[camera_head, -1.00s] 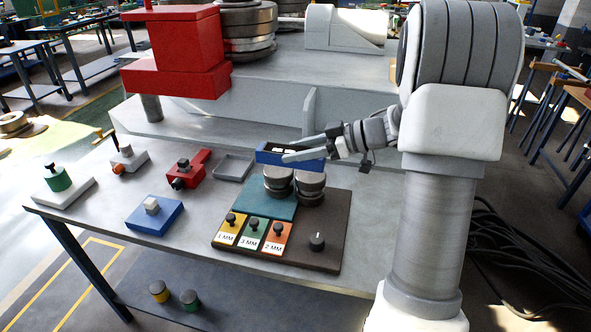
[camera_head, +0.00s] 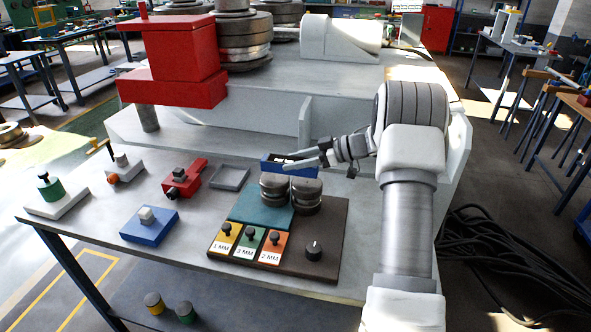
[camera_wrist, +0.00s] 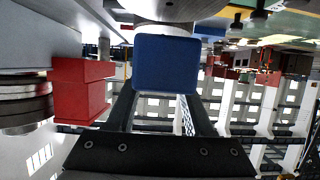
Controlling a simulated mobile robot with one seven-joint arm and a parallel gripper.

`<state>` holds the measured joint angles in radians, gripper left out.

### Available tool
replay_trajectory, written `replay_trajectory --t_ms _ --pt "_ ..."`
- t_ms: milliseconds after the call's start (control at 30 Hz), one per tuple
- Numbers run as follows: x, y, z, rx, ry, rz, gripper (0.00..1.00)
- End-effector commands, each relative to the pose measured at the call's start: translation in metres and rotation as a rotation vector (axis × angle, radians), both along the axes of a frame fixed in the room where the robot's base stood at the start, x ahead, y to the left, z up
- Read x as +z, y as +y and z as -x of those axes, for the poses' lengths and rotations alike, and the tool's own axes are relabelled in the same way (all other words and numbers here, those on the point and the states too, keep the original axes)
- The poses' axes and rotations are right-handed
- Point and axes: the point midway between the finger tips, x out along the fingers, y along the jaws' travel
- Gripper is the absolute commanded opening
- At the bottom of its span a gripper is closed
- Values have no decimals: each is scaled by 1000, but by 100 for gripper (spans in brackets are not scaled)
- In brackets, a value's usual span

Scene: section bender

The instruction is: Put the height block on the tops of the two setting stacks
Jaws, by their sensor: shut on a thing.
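The height block is a blue bar (camera_head: 284,165) seen just behind and above the stack tops in the head view. Its blue end face (camera_wrist: 166,63) fills the middle of the wrist view. My gripper (camera_head: 300,161) is shut on it. The two setting stacks are grey round piles, a left one (camera_head: 275,190) and a right one (camera_head: 306,195), standing side by side on the dark base plate (camera_head: 329,235). A grey round shape (camera_wrist: 172,9) lies against the block's upper edge in the wrist view. I cannot tell whether block and stacks touch.
The dark plate also carries a teal pad (camera_head: 250,210), labelled coloured tiles (camera_head: 246,242) and a black knob (camera_head: 313,247). A grey tray (camera_head: 230,177), a red fixture (camera_head: 184,178) and a blue block fixture (camera_head: 149,224) stand left. The red machine head (camera_head: 175,60) rises behind.

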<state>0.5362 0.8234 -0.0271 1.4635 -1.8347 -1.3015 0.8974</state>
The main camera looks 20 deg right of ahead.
Motion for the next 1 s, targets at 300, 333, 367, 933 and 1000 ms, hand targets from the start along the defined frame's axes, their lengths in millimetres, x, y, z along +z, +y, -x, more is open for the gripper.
replay_trajectory --t_ms 300,333,367,933,1000 --pt "-26 1 0 0 -2 -1 0" --pt "-26 1 0 0 -2 -1 0" --pt "-26 1 0 0 -2 -1 0" --pt "-30 0 0 0 1 -1 82" --pt "-30 0 0 0 0 0 82"
